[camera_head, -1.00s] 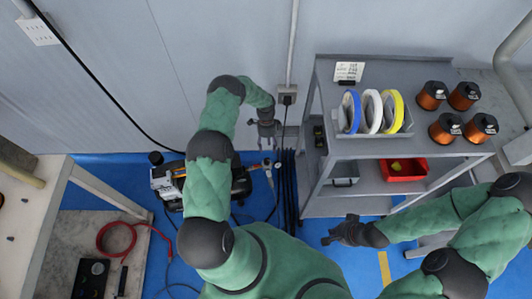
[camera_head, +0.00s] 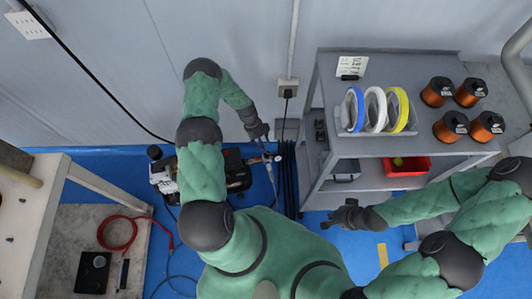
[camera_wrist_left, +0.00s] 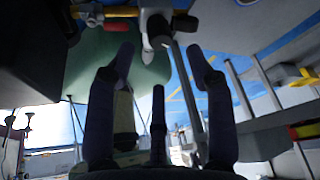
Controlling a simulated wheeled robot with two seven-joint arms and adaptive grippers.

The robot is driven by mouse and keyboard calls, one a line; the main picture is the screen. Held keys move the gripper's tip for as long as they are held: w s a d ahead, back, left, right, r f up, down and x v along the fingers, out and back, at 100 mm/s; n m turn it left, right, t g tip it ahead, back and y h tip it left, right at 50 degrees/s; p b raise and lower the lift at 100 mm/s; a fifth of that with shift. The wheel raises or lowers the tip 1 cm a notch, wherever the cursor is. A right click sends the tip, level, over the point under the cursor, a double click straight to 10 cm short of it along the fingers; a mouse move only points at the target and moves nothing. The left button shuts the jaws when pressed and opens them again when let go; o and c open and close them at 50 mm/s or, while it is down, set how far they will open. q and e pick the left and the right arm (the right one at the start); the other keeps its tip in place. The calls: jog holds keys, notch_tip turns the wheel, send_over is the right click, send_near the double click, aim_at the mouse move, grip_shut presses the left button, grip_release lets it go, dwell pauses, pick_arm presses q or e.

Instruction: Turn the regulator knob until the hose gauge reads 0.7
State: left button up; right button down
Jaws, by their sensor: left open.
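My left gripper (camera_head: 262,136) hangs above a small fitting with a hose (camera_head: 270,160), beside the compressor (camera_head: 236,170). Its fingers are apart and empty, and this also shows in the left wrist view (camera_wrist_left: 160,80). There a pale fitting with dark parts (camera_wrist_left: 155,27) stands beyond the fingertips, near a red and yellow part (camera_wrist_left: 108,12). I cannot tell which part is the regulator knob, and no gauge reading is legible. My right gripper (camera_head: 338,215) is in front of the shelf, away from the fitting; its jaws are too small to judge.
A grey shelf (camera_head: 335,100) with tape rolls (camera_head: 375,110), copper spools (camera_head: 437,92) and a red bin (camera_head: 406,166) stands at the right. Dark hoses (camera_head: 289,180) hang by the wall. A table (camera_head: 40,215) and coiled red hose (camera_head: 117,233) lie left.

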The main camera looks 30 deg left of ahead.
aim_at(267, 155)
pick_arm(q)
jog(key=b+x, duration=0.2)
jog(key=x, duration=0.4)
jog(key=shift+d+f, duration=0.1)
jog(key=shift+f, duration=0.2)
grip_shut()
